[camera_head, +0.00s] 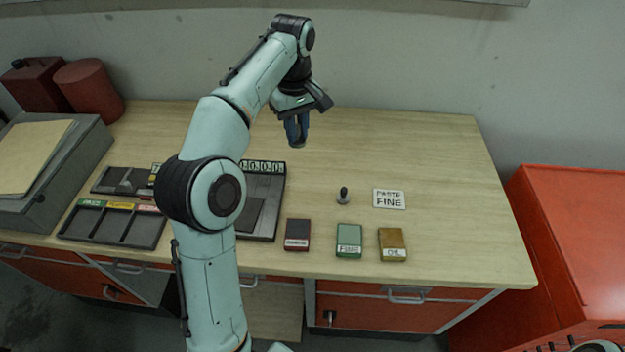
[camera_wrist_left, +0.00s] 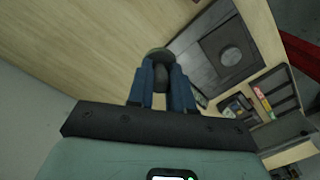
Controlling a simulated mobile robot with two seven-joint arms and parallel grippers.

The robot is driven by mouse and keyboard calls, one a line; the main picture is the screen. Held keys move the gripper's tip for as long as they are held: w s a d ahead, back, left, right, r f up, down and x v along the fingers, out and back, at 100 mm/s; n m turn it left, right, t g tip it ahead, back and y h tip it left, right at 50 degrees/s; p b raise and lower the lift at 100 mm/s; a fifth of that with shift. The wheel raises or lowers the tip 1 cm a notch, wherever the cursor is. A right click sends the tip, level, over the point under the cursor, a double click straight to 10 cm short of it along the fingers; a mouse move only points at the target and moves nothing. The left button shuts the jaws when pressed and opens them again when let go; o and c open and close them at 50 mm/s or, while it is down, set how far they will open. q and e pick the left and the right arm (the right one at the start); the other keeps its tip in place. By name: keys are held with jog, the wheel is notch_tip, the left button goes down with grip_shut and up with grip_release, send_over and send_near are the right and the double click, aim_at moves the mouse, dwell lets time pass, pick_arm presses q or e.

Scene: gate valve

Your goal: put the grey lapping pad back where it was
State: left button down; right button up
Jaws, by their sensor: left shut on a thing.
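My left gripper (camera_head: 296,132) is shut and held up over the back middle of the table. In the left wrist view its blue fingers (camera_wrist_left: 163,88) close on a dark grey piece with a rounded end (camera_wrist_left: 160,54), which looks like the grey lapping pad. The fingers hide part of it, and it barely shows in the head view. A small grey piece with a black knob (camera_head: 343,196) stands upright on the table, left of the white "PASTE FINE" card (camera_head: 389,199).
A grey device with a digit display (camera_head: 263,167) stands behind my left arm. A dark red tin (camera_head: 297,234), green tin (camera_head: 349,240) and yellow "OIL" tin (camera_head: 392,244) line the front. A compartment tray (camera_head: 112,225) lies left. The table's back right is clear.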

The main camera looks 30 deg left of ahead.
pick_arm(q)
jog(key=shift+s+f, duration=0.15)
jog(key=shift+f, duration=0.3)
notch_tip(320, 180, down, 14)
jog(key=b, duration=0.2)
jog(key=shift+s+b, duration=0.15)
jog(key=shift+b, duration=0.2)
notch_tip(320, 180, down, 5)
jog(key=shift+s+r+b, duration=0.1)
jog(key=shift+b, duration=0.25)
pick_arm(e)
jog(key=s+f, duration=0.4)
jog(key=s, duration=0.1)
jog(key=shift+s+f+g, duration=0.15)
jog(key=shift+f+g, duration=0.1)
jog(key=shift+g, duration=0.05)
